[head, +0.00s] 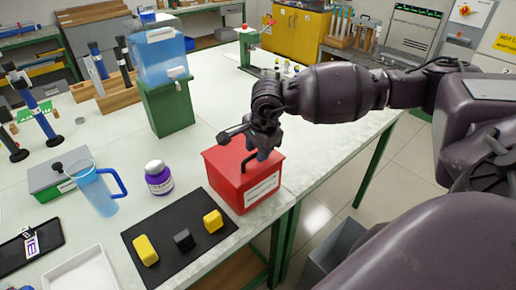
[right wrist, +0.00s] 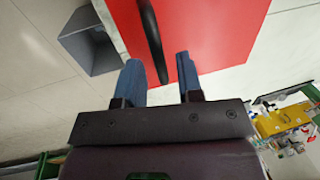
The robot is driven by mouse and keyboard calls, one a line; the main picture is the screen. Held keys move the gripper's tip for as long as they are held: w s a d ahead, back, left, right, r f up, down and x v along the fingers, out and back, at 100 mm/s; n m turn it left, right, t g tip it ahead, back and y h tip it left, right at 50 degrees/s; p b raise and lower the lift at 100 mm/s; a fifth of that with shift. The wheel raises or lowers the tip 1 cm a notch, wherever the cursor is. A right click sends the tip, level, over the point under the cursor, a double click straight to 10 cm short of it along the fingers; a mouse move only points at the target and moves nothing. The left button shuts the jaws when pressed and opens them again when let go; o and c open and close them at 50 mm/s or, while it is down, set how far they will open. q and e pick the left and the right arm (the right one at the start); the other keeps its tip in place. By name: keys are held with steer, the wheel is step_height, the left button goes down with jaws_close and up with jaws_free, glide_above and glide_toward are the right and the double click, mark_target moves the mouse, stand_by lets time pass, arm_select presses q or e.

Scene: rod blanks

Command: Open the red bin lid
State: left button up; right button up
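The red bin (head: 238,188) stands near the right front edge of the table, with a white label on its front. Its red lid (head: 225,160) looks closed and has a dark arched handle (head: 247,160). My right gripper (head: 250,150) is just above the lid at the handle. In the right wrist view, the two blue fingers of my right gripper (right wrist: 160,62) are apart, with the dark handle (right wrist: 150,30) reaching between them over the red lid (right wrist: 215,35). I see a gap at each finger. My left gripper is not in view.
A green stand with a blue tank (head: 163,60) is behind. A grey floor bin (head: 335,250) stands below the table.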

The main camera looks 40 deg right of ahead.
jaws_close()
steer(key=shift+r, duration=0.1)
